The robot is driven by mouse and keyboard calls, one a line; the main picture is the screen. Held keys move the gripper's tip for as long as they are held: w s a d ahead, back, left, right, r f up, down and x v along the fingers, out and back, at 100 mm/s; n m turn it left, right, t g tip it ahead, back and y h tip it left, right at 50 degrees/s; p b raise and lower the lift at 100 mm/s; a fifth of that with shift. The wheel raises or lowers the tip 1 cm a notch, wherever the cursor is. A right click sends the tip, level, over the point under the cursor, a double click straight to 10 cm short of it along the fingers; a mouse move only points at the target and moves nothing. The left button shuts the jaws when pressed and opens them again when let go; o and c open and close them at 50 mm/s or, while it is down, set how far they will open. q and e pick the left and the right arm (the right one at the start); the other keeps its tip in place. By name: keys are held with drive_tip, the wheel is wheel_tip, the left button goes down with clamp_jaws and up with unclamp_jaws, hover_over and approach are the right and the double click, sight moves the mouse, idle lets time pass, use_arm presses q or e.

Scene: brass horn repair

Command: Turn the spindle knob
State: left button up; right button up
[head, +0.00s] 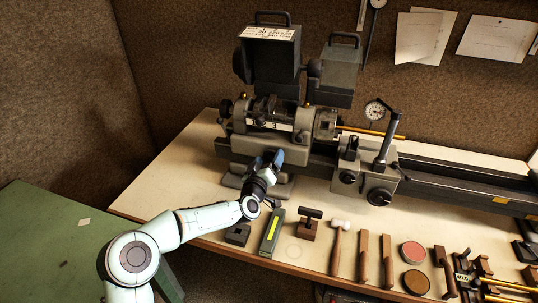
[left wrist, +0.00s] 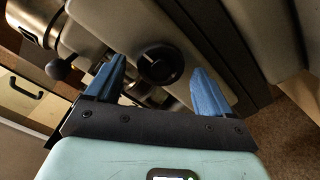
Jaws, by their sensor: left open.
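A round black knob (left wrist: 160,65) with a raised hub shows on the grey machine in the left wrist view; I take it to be the spindle knob. My left gripper (head: 269,160) is open at the front of the lathe headstock (head: 290,146). In the left wrist view its two blue fingers (left wrist: 157,70) stand apart, one to each side of the knob, with visible gaps. I cannot tell how far the fingertips are from the knob in depth. In the head view I cannot make the knob out behind the gripper. My right gripper is not in view.
A lathe carriage (head: 364,178) with a black handwheel stands right of the headstock. A green block with a yellow stripe (head: 272,232), a dark T-handled tool (head: 309,224) and a mallet (head: 337,245) lie along the bench front. A green table (head: 50,235) is at left.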

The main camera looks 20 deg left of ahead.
use_arm(q)
drive_tip(key=shift+w, duration=0.6)
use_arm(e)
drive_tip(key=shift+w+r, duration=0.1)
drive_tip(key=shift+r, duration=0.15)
